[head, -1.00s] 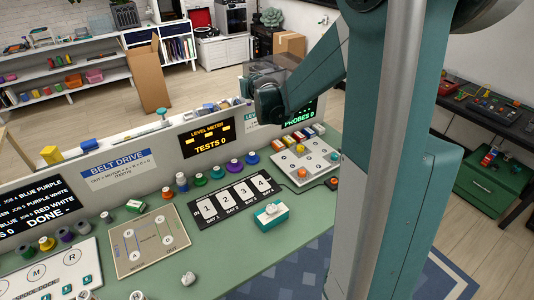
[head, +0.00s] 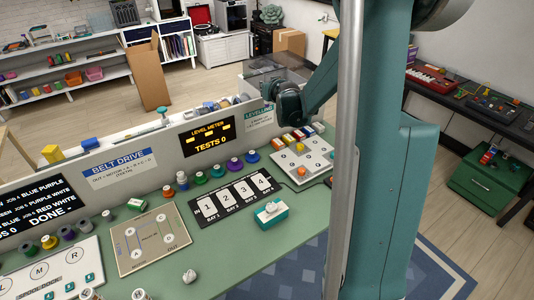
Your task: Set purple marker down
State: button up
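I cannot make out a purple marker in the head view. My arm reaches over the back panel (head: 172,143) of the green bench (head: 215,262). The dark teal wrist end of my arm is above the panel's right part, beside a clear box (head: 272,76). My gripper's fingers do not show, so I cannot see whether they hold anything.
The bench carries a numbered 1-to-4 board (head: 238,196), a teal-and-white block (head: 270,212), a belt drive board (head: 147,238) and a white board with coloured buttons (head: 301,161). Several coloured knobs line the panel. Open green surface lies at the front.

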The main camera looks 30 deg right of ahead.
jog(key=shift+f, duration=0.1)
dwell(0.3)
notch_tip(320, 180, down, 24)
jog(key=b, duration=0.4)
dwell(0.5)
jog(key=shift+f, duration=0.15)
jog(key=shift+f+b, duration=0.45)
jog(key=shift+f, duration=1.35)
jog(key=shift+f, duration=0.15)
jog(key=o, duration=0.9)
jog(key=shift+r, duration=0.2)
jog(key=p+v, duration=0.1)
jog(key=v, duration=1.1)
